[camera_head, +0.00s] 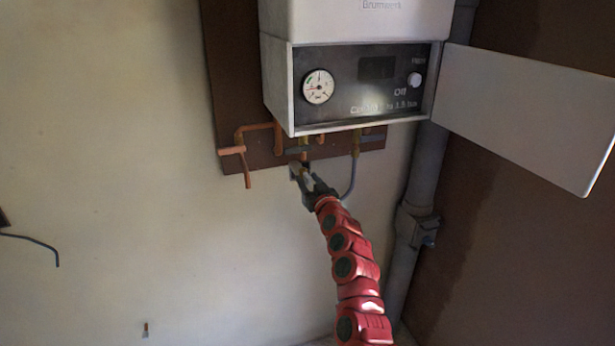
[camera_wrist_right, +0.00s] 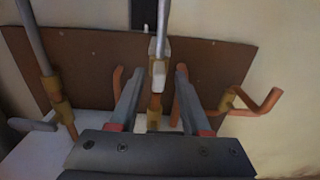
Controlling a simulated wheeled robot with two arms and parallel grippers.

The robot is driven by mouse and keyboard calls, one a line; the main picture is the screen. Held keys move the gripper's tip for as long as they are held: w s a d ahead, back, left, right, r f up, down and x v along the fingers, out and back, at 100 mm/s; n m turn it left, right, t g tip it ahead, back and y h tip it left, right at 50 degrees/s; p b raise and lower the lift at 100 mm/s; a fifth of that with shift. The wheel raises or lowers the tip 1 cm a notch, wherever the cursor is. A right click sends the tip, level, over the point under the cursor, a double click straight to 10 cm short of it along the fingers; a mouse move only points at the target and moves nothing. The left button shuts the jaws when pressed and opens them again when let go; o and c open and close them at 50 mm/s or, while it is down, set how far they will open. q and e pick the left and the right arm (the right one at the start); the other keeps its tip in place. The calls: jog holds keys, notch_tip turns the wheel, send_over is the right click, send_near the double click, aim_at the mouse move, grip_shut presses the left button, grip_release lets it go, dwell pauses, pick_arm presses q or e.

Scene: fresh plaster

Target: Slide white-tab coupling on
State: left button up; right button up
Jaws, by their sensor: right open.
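My right gripper (camera_head: 303,178) reaches up from below to the pipes under the boiler. It is open. In the right wrist view its two fingers (camera_wrist_right: 150,85) stand on either side of a coupling with a white tab (camera_wrist_right: 158,75). Gaps show between the fingers and the coupling. The coupling is at the end of a grey hose (camera_wrist_right: 163,20) and lines up with a brass fitting (camera_wrist_right: 154,105). Whether it sits on the fitting or only meets it, I cannot tell. In the head view the gripper largely hides this spot. My left gripper is not in view.
The boiler (camera_head: 275,85) hangs above, its front flap (camera_head: 530,110) open to the right. Copper pipes (camera_head: 243,150) and another hose (camera_head: 354,165) flank the gripper, before a brown board (camera_head: 228,60). A grey pipe (camera_head: 425,165) runs down at right.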

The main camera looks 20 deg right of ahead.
jog(key=shift+w, duration=0.5)
jog(key=shift+w+f, duration=0.1)
grip_shut()
jog(key=shift+d, duration=0.1)
dwell(1.1)
